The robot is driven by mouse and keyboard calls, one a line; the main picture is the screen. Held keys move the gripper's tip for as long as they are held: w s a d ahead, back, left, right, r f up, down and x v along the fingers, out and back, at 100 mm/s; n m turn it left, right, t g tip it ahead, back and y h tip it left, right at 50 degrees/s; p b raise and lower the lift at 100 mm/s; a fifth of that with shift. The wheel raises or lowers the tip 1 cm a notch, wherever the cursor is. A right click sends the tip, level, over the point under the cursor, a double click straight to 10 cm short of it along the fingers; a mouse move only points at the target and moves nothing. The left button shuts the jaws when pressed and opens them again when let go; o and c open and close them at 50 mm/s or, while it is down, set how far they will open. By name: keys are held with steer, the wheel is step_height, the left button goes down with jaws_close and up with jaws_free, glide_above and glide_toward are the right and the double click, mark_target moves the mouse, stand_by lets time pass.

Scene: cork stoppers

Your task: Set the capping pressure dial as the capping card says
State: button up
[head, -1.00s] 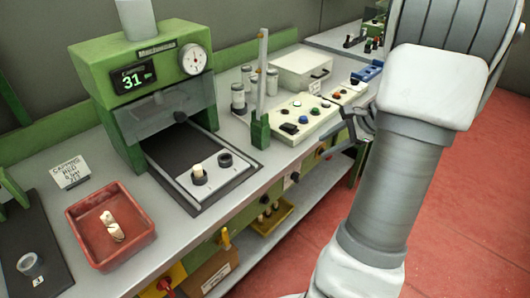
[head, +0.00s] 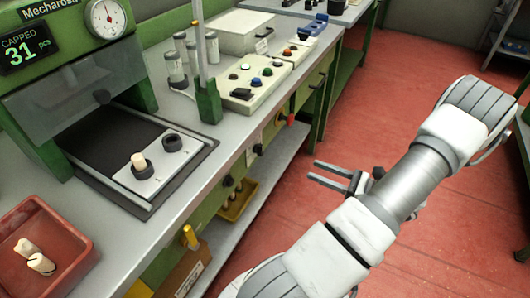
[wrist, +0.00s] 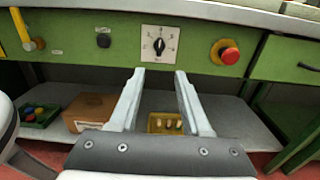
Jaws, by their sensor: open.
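In the wrist view a dial (wrist: 159,44) with a black knob on a white marked plate is on the green front panel. Its knob stands close to upright; the marks are too small to read. My gripper (wrist: 160,72) is open and empty, its two fingers pointing at the panel just below the dial, apart from it. In the head view my gripper (head: 311,171) is over the red floor, in front of the bench. The dial's face cannot be made out there. The capping card is not in view now.
A red push button (wrist: 225,52) is right of the dial and a small black knob (wrist: 103,40) left of it. A yellow tray (wrist: 154,130) sits on the shelf below. The capping machine's gauge (head: 105,18) stands above the bench. The floor before the bench is clear.

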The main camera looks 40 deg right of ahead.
mark_target(259, 150)
steer(key=b+x, duration=0.2)
steer(key=x, duration=1.4)
steer(key=shift+b, duration=0.4)
jaws_close()
